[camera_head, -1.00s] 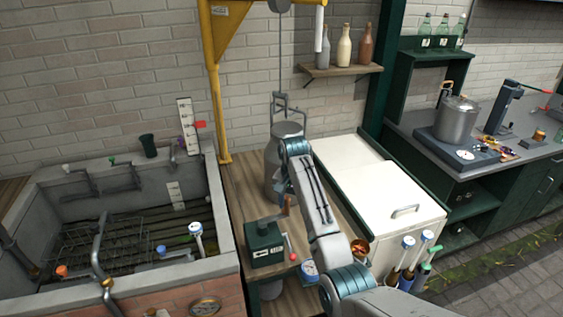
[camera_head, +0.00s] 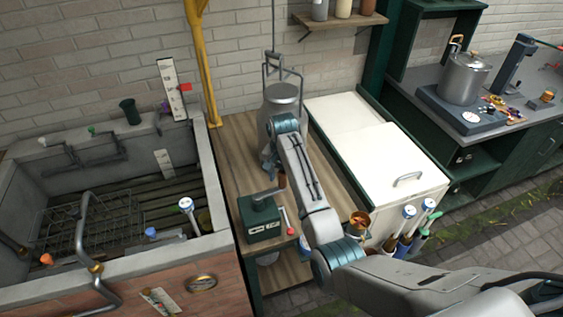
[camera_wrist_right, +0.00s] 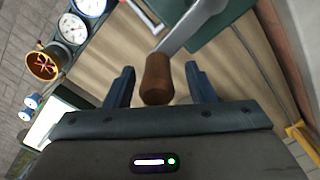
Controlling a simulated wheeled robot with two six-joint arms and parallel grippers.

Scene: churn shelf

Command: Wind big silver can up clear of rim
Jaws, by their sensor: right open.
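The big silver can (camera_head: 283,100) is upright at the back of the wooden bench, under a hook frame on a cable (camera_head: 272,40). My right forearm hides its lower part, so I cannot tell whether it touches the bench. A green winch box (camera_head: 260,217) stands at the bench front; its crank ends in a brown wooden handle (camera_wrist_right: 157,80). In the wrist view my right gripper (camera_wrist_right: 162,74) is open, one finger on each side of the handle, with gaps showing. In the head view the forearm mostly hides this gripper. My left gripper is out of view.
A stone trough (camera_head: 190,262) with a wire rack (camera_head: 90,225) lies left, its rim (camera_head: 222,190) beside the bench. A red-knobbed lever (camera_head: 290,230) is by the winch. A white-lidded chest (camera_head: 385,160) stands right. Dials (camera_wrist_right: 73,28) and a copper cup (camera_wrist_right: 43,65) are close by.

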